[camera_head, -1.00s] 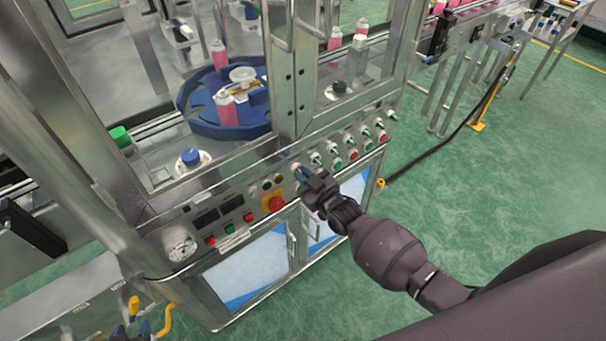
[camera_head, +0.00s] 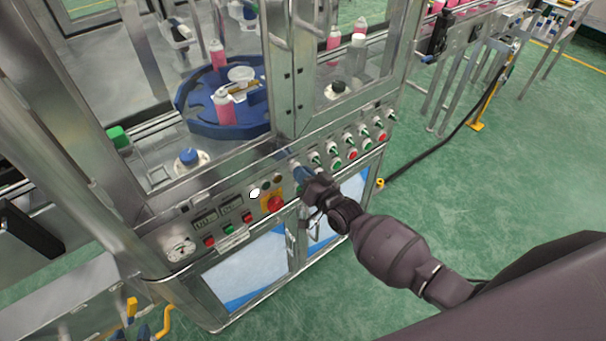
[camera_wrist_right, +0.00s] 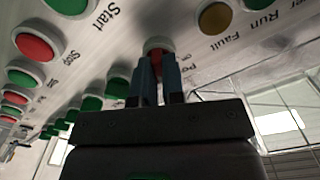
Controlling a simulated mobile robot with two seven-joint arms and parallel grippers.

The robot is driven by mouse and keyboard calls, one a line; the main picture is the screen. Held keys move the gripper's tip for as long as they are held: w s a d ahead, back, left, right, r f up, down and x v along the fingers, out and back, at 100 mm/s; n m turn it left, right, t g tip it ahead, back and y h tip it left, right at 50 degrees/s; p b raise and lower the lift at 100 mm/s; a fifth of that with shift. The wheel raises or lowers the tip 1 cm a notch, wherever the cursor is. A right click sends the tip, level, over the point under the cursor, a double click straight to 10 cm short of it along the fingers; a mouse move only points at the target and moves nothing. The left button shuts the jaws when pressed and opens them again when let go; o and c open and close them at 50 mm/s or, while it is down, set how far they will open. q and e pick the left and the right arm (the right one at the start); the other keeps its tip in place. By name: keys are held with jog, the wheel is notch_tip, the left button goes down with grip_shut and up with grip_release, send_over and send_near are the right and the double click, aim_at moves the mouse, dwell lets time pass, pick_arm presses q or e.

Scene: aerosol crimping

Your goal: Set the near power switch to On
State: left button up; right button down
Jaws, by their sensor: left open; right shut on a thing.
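The near power switch (camera_wrist_right: 158,46) is a knob on the machine's sloped front panel. In the right wrist view my right gripper (camera_wrist_right: 157,72) is shut on it, one blue finger on each side, with a red part showing between them. "On" lettering is beside it. In the head view my right gripper (camera_head: 302,175) covers the switch, right of the red emergency stop (camera_head: 275,204).
A white lamp (camera_head: 254,193) glows on the panel, and small displays (camera_head: 205,222) show digits. Green and red buttons (camera_head: 352,154) and several switches line the panel to the right. A blue turntable (camera_head: 190,105) with pink cans is behind the frame.

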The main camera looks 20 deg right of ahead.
jog(key=shift+m, duration=0.3)
jog(key=c, duration=1.2)
grip_release()
jog(key=v, duration=1.1)
jog(key=shift+w, duration=0.1)
